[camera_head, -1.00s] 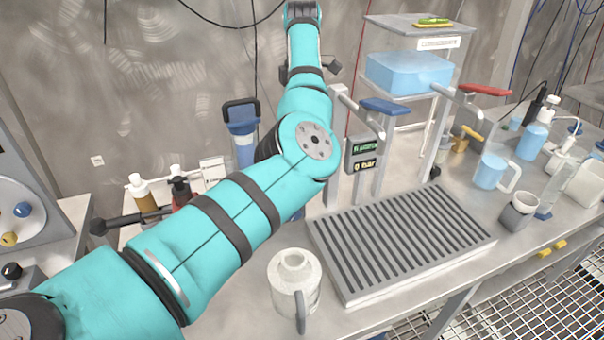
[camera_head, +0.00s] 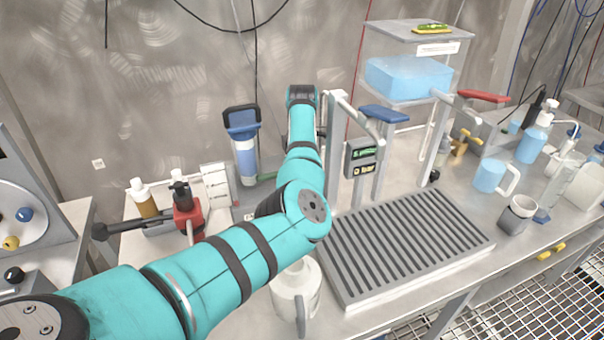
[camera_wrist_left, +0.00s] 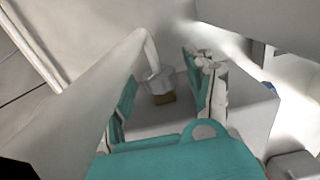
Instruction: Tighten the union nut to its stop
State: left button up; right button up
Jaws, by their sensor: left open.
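A grey union nut (camera_wrist_left: 158,80) with a brass-coloured part below it sits at the end of a pale bent pipe (camera_wrist_left: 125,75) in the left wrist view. My left gripper (camera_wrist_left: 166,77) is open, with one teal-backed finger on each side of the nut in the picture. I cannot tell whether either finger touches it or how deep it lies between them. In the head view my left arm reaches over the bench to the pipe stand, and its gripper and the nut are hidden. My right gripper is not in view.
A ribbed drain tray (camera_head: 405,245) lies right of my arm, beside a display (camera_head: 362,157). A white jug (camera_head: 295,300) stands partly under my arm. A blue filter housing (camera_head: 243,145) is behind it; a red item (camera_head: 187,217) and bottles stand left. Mugs stand right.

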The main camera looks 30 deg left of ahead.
pick_arm(q)
grip_shut()
jog(key=shift+w+a+g+h+b, duration=0.1)
jog(key=shift+g+h+b, duration=0.3)
jog(key=shift+h, duration=0.1)
dwell(0.4)
grip_release()
notch_tip(320, 180, up, 12)
jog(key=a, duration=0.1)
jog(key=shift+w, duration=0.45)
